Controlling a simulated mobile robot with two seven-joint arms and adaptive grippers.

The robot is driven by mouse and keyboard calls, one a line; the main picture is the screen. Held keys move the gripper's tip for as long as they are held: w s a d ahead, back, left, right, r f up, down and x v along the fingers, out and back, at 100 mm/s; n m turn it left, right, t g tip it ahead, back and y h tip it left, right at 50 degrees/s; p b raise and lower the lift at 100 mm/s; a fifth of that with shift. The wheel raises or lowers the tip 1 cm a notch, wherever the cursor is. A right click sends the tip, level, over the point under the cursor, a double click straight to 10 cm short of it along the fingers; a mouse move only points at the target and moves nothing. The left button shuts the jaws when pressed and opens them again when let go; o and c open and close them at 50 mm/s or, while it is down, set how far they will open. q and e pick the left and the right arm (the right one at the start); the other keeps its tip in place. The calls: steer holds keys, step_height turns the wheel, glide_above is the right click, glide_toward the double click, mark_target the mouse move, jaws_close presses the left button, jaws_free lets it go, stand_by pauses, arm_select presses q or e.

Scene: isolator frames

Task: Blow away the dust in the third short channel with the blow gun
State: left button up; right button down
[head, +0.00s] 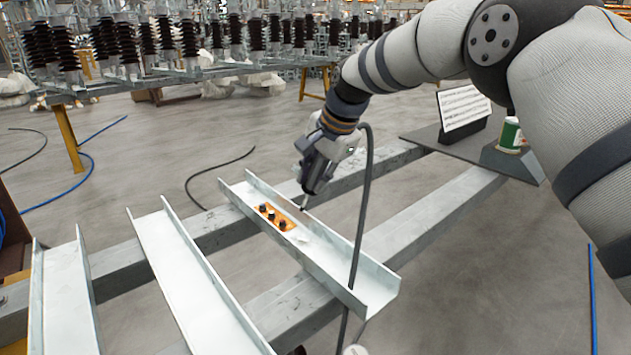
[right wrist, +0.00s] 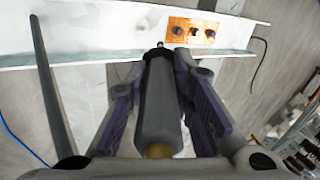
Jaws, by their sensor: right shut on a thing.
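Three pale metal channels lie across grey beams: a left one (head: 62,300), a middle one (head: 190,270) and a right one (head: 335,262). The right channel holds an orange plate (head: 270,212) with three dark bolts, also in the right wrist view (right wrist: 180,24). A pale patch (head: 303,236) lies beside the plate; I cannot tell if it is dust. My right gripper (head: 319,168) is shut on the grey blow gun (right wrist: 158,108). The gun's nozzle points down at the right channel, just above its far side wall. My left gripper is not in view.
A dark hose (head: 364,205) hangs from the blow gun across the right channel. Grey beams (head: 430,218) support the channels. A dark plate at right carries a can (head: 510,133) and a sign (head: 463,107). Racks of black insulators (head: 128,42) stand behind.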

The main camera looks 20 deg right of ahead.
stand_by(0.3)
